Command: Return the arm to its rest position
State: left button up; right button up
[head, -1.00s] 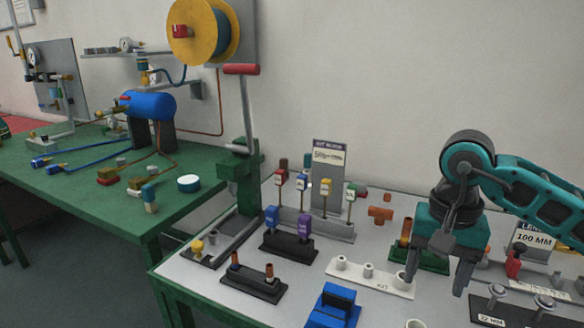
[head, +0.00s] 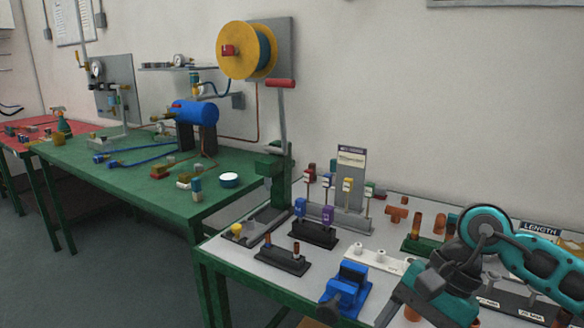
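My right arm comes in from the right edge in the head view, teal and black, bent at its elbow joint over the right part of the grey worktable (head: 225,249). My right gripper (head: 405,315) is at the bottom edge, beside the blue vise-like block (head: 346,288). My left arm and gripper are out of view.
Several small parts stand near the arm: a white holder (head: 374,256), a black holder with copper pieces (head: 283,261), and a rack of coloured tags (head: 345,217). A green bench (head: 130,186) with a blue tank (head: 195,111) stands left. The floor (head: 120,275) is clear.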

jog(key=s+a+r+m+y, duration=0.2)
jog(key=a+m+y, duration=0.3)
jog(key=a+y, duration=0.15)
jog(key=s+a+r+m+y, duration=0.2)
jog(key=a+r+m+y, duration=0.1)
jog(key=a+m+y, duration=0.3)
jog(key=w+d+f+m+t+h+p, duration=0.1)
jog(key=w+d+f+m+t+h, duration=0.25)
jog(key=m+t, duration=0.9)
jog(key=w+d+f+m+t+h+p, duration=0.1)
jog(key=w+d+f+m+t+h, duration=0.4)
jog(key=m, duration=1.5)
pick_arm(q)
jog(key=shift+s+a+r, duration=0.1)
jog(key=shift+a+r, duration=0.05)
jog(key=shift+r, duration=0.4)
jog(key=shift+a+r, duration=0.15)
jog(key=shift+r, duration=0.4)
pick_arm(e)
jog(key=s+d+f+m+g+h, duration=0.2)
jog(key=s+f+m, duration=0.4)
jog(key=f+m, duration=0.3)
jog(key=s+d+f+m+g+h, duration=0.3)
jog(key=s+f+m, duration=0.4)
jog(key=f, duration=0.3)
jog(key=d+m+h, duration=0.1)
jog(key=h, duration=0.1)
jog(key=shift+d+m+h, duration=0.2)
jog(key=shift+m+h, duration=0.1)
jog(key=shift+m, duration=0.05)
